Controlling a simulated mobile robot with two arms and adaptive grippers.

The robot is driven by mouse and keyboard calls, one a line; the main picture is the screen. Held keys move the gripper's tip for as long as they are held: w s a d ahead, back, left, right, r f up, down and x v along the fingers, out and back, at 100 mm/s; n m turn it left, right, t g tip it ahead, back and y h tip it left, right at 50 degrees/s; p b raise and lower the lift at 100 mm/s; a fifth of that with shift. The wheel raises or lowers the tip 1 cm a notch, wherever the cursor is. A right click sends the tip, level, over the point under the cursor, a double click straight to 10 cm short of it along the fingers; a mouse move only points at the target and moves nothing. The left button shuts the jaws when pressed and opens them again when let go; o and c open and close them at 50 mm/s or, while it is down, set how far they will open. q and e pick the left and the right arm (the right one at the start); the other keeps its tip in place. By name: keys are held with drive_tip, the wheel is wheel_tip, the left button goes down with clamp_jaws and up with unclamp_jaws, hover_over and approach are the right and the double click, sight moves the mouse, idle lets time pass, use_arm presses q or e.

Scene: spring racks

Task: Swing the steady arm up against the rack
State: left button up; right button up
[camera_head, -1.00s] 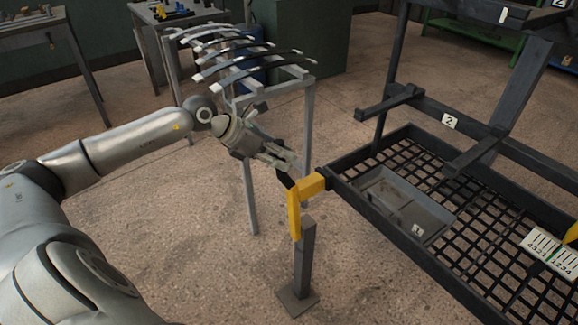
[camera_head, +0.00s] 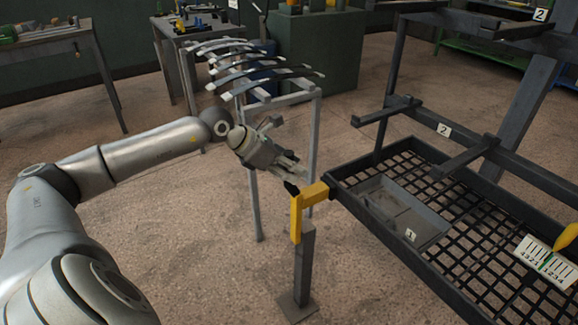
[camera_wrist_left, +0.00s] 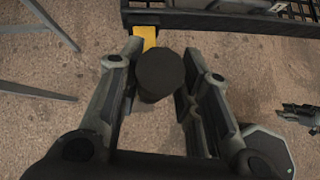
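The steady arm is a yellow angled bracket (camera_head: 297,215) at the rack's near-left corner, with a dark upright leg (camera_head: 303,262) below it ending in a flat foot plate at the floor. A black round grip (camera_head: 291,187) sticks out from the yellow part. My left gripper (camera_head: 287,172) is at this grip. In the left wrist view its fingers (camera_wrist_left: 153,88) are apart, on either side of the black grip (camera_wrist_left: 160,75); I cannot tell whether either touches it. The yellow part (camera_wrist_left: 147,36) shows just beyond. A dark gripper-like shape at the wrist view's right edge may be my right gripper (camera_wrist_left: 300,115).
The black mesh rack (camera_head: 440,275) holds a grey tray (camera_head: 428,222) marked 1 and a white numbered card (camera_head: 545,260). Behind my left gripper stands a grey stand (camera_head: 316,130) with curved leaf springs (camera_head: 262,72). The floor left of the leg is clear.

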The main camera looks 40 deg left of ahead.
use_arm(q)
drive_tip(key=shift+o, duration=1.1)
drive_tip(key=shift+d, duration=0.15)
drive_tip(key=shift+s+a+r, duration=0.3)
drive_tip(key=shift+s+a, duration=0.05)
drive_tip(key=shift+a, duration=0.1)
drive_tip(key=v, duration=1.1)
drive_tip(key=shift+d, duration=0.2)
